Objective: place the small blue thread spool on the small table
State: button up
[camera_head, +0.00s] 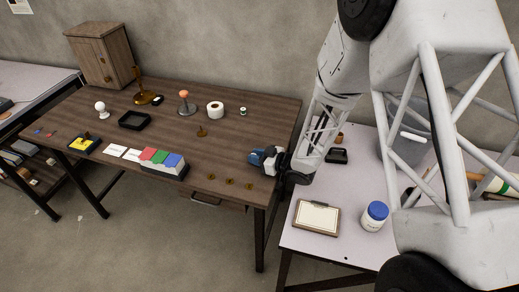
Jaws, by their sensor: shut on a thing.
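My gripper (263,160) is at the right end of the brown wooden table (225,140), reaching in from the right. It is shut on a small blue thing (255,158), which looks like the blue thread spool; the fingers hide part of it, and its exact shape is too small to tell. It is close to the tabletop; I cannot tell whether it touches. A lighter, pale-topped table (318,245) stands to the right, partly hidden by my arm.
The pale table holds a clipboard (316,217), a blue-lidded white jar (374,216) and a black tray (337,156).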

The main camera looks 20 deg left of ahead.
jog(key=shift+w+f, duration=0.1)
jog(key=shift+w, duration=1.95)
jog(key=shift+f, duration=0.2)
jog(key=o, duration=0.9)
jog(key=shift+v, duration=3.9)
